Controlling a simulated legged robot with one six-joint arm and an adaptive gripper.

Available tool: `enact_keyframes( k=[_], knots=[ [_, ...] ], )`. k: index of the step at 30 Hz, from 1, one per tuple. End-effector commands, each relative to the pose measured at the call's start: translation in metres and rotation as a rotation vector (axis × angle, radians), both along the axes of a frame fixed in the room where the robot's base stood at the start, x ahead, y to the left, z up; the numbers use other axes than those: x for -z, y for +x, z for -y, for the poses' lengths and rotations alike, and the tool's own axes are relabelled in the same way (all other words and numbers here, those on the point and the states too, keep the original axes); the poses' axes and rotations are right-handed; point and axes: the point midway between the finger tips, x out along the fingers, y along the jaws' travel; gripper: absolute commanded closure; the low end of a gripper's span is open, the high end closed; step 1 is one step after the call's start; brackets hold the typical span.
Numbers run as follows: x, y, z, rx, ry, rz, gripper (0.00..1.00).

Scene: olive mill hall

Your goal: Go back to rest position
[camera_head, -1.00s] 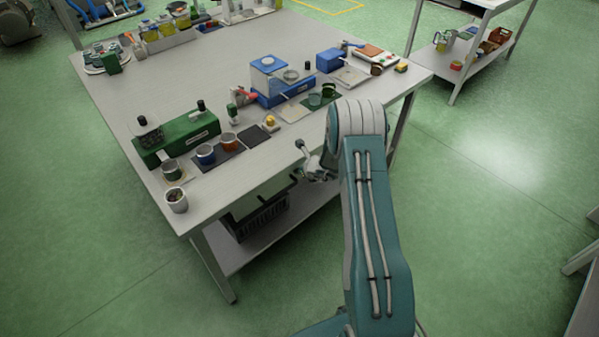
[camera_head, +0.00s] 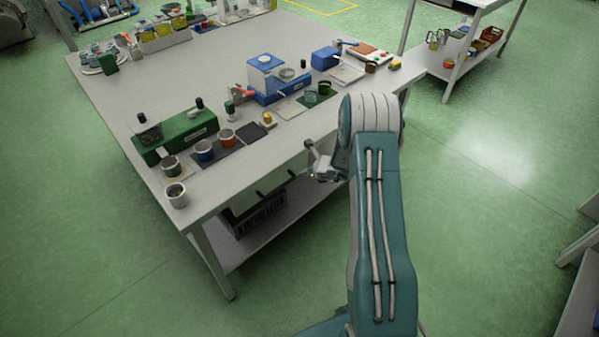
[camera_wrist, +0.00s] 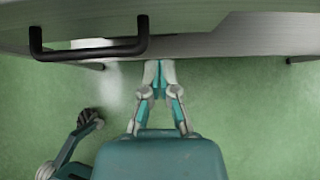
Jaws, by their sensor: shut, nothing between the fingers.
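My gripper (camera_wrist: 159,66) shows in the wrist view with its two fingers closed together and nothing between them. Green floor lies under most of it, and the fingertips reach the picture's line of the table edge. In the head view my gripper (camera_head: 318,174) is small, just off the near edge of the work table (camera_head: 215,95), partly beside my own arm. Its fingers are too small to read there. I cannot tell how far it is from the table edge.
Near the table's front edge stand a green machine (camera_head: 180,135), several cups, a blue machine (camera_head: 270,80) and a blue box (camera_head: 325,59). A black crate (camera_head: 262,215) sits on the lower shelf. A black handle (camera_wrist: 88,50) shows by the table edge.

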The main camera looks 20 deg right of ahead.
Motion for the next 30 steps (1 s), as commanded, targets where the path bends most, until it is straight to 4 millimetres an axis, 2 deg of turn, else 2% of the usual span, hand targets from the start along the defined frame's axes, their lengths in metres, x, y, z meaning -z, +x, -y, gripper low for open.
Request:
enact_keyframes(
  k=[3,9,14,20,23,26,30],
  knots=[
    [-0.017,-0.017,0.009,0.004,0.002,-0.002,1.0],
    [-0.04,-0.04,0.015,0.002,0.0,-0.003,1.0],
    [-0.048,-0.048,0.017,0.002,-0.001,-0.004,1.0],
    [-0.049,-0.049,0.018,0.001,-0.001,-0.004,1.0],
    [-0.059,-0.048,0.013,-0.032,-0.015,0.009,1.0],
    [-0.089,-0.047,-0.004,-0.142,-0.071,0.046,1.0],
    [-0.147,-0.054,-0.041,-0.382,-0.197,0.122,1.0]
  ],
)
